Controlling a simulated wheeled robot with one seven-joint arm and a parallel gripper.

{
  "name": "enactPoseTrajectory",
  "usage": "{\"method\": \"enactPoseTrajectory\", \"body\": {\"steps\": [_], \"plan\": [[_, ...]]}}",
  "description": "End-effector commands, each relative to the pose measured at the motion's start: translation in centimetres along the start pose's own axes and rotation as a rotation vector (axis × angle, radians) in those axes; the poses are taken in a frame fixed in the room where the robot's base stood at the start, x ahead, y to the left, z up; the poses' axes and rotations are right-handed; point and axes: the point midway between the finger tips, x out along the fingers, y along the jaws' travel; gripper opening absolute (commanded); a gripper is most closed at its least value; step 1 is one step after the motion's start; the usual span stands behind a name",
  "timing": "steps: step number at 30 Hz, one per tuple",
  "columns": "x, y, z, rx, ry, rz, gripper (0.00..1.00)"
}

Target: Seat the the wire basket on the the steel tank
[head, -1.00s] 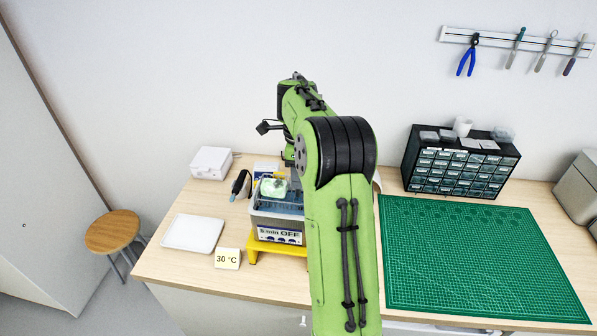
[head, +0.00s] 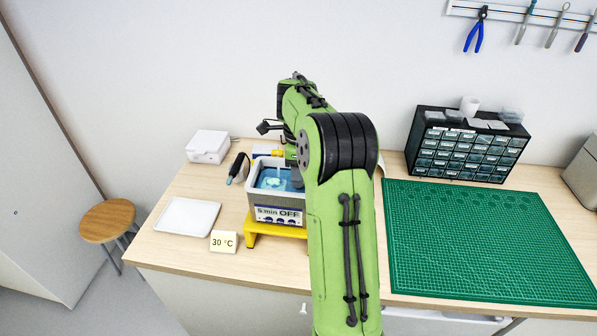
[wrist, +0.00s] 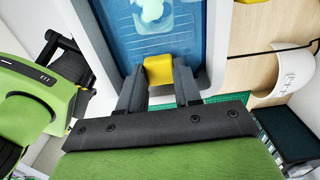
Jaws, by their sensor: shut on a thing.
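The steel tank (head: 252,197) stands on a yellow stand, with blue liquid inside and a "5 min OFF" label on its front. The wire basket sits low inside the tank; its mesh is only faint through the liquid, with a pale green lump (head: 274,183) in it. In the wrist view the basket's yellow grip (wrist: 158,69) is between the fingers of my gripper (wrist: 158,80), at the tank's near rim. My gripper is shut on that grip. My arm covers the tank's right side in the head view, and whether the basket touches its support is hidden.
A yellow stand (head: 250,228) carries the tank. A "30 °C" card (head: 223,241) and a white tray (head: 188,216) lie to the left. A white box (head: 207,146) is behind. A green mat (head: 480,240) and a drawer cabinet (head: 465,147) are at right.

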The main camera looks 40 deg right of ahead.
Motion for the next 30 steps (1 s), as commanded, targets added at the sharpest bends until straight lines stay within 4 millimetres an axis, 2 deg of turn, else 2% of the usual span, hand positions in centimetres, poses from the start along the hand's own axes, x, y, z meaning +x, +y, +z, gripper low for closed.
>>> {"method": "enactPoseTrajectory", "body": {"steps": [9,10,15,22,25,28,30], "plan": [[0.1,0.0,0.0,0.0,0.0,-0.001,0.03],[0.1,0.0,0.0,0.0,0.0,-0.001,0.38],[0.1,0.0,0.0,0.0,0.0,-0.001,0.63],[0.2,0.0,0.0,0.0,0.0,0.0,0.63],[-0.4,-0.1,0.0,0.0,0.0,-0.002,0.63],[-2.4,-0.1,0.0,-0.001,-0.001,-0.005,0.63],[-4.4,-0.1,0.1,-0.001,-0.001,-0.007,0.63]]}}
